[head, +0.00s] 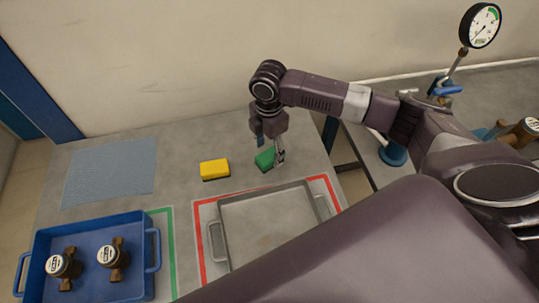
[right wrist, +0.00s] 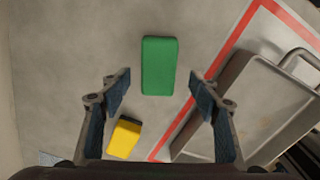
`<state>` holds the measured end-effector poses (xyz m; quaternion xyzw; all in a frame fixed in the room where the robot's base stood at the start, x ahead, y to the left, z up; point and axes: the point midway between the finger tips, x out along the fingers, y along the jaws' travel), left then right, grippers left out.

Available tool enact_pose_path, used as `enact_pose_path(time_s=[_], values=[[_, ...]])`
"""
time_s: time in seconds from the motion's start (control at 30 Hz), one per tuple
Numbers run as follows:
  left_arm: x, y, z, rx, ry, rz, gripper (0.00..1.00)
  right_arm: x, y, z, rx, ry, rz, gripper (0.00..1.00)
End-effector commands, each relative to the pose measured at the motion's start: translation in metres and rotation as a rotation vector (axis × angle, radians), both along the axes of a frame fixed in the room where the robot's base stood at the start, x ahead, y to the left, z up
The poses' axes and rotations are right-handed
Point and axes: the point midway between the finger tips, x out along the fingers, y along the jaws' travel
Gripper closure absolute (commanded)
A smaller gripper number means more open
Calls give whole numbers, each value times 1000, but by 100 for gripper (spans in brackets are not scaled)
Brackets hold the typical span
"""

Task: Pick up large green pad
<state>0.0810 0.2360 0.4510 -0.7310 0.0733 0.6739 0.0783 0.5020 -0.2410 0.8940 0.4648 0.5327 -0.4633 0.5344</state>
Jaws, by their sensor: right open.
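The green pad (head: 264,158) lies flat on the grey table, partly hidden by my right gripper in the head view. In the right wrist view the whole green pad (right wrist: 159,66) shows, lying ahead of and between the fingertips. My right gripper (head: 270,150) is open and empty, pointing down over the pad. Its two fingers stand apart in the right wrist view (right wrist: 160,88), with bare table showing between them and the pad not gripped. My left gripper is not in view.
A yellow sponge (head: 214,169) lies left of the pad. A grey metal tray (head: 222,209) sits inside a red outline in front. A blue crate (head: 140,284) with two brass meters stands at front left. A blue mat (head: 110,171) lies behind it.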

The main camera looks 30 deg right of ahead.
Motion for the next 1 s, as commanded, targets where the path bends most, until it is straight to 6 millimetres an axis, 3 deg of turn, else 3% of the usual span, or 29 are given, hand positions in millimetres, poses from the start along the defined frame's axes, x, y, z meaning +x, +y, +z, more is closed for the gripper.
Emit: enact_pose_path(time_s=[0.2, 0.5, 0.9, 1.0], values=[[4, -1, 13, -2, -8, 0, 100, -1, 1, -30, 0, 3, -1, 44], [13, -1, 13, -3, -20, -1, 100, 0, 1, -36, 0, 0, 1, 44], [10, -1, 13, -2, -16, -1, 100, 0, 1, -36, -1, 0, 0, 88], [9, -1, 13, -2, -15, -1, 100, 0, 1, -36, -1, 0, 0, 92]])
